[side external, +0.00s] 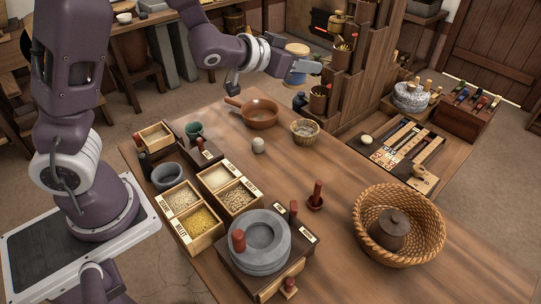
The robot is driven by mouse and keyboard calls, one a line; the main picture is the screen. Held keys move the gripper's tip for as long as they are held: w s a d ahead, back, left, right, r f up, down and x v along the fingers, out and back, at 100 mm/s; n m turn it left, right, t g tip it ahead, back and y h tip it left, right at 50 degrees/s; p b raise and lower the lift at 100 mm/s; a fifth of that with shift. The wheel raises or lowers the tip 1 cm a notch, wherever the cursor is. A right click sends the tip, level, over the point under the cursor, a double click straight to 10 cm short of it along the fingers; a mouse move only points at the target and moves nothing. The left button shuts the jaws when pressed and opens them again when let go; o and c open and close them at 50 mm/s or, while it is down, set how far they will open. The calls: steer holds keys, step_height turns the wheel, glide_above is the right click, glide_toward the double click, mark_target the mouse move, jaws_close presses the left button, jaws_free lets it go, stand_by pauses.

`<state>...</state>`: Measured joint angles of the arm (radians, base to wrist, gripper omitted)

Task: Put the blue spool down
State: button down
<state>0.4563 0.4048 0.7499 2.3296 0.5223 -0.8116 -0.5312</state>
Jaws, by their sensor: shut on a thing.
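The blue spool (297,49) is in the jaws of my gripper (305,67) at the back of the scene. It has pale wooden ends and blue winding. The gripper's fingers are shut on it and cover its middle. It appears held in the air above the table's far edge, left of the wooden stepped shelf (352,80). The gap beneath it cannot be judged exactly.
A brown pan (260,114) and a small basket (305,131) stand on the table below the gripper. A quern (262,238), grain boxes (192,221) and a large wicker basket (428,243) are nearer. The table's middle right is clear.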

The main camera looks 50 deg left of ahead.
steer(key=s, duration=0.1)
steer(key=a, duration=0.1)
steer(key=s+a, duration=0.1)
steer(key=shift+s+a+f+m+h, duration=0.2)
steer(key=shift+s+f+m+h, duration=0.1)
steer(key=shift+s+m, duration=0.1)
steer(key=s+h, duration=0.1)
steer(key=s+m+h, duration=0.1)
steer(key=s, duration=0.1)
steer(key=s+d+f+m+h, duration=0.1)
steer(key=s, duration=0.1)
steer(key=shift+g, duration=0.3)
steer(key=w+d+f+m+g+h, duration=0.1)
steer(key=w+d+f+m+h, duration=0.1)
steer(key=f, duration=0.8)
steer(key=w+d+f+m+g+h, duration=0.1)
steer(key=w+d+f+m+h, duration=0.1)
steer(key=f, duration=0.8)
steer(key=w+d+f+m+g+h, duration=0.1)
steer(key=w+d+f+m+h, duration=0.1)
steer(key=f, duration=0.9)
steer(key=shift+w+d+g, duration=0.3)
steer(key=shift+w+d, duration=0.6)
steer(key=shift+w, duration=0.2)
steer(key=shift+f, duration=0.1)
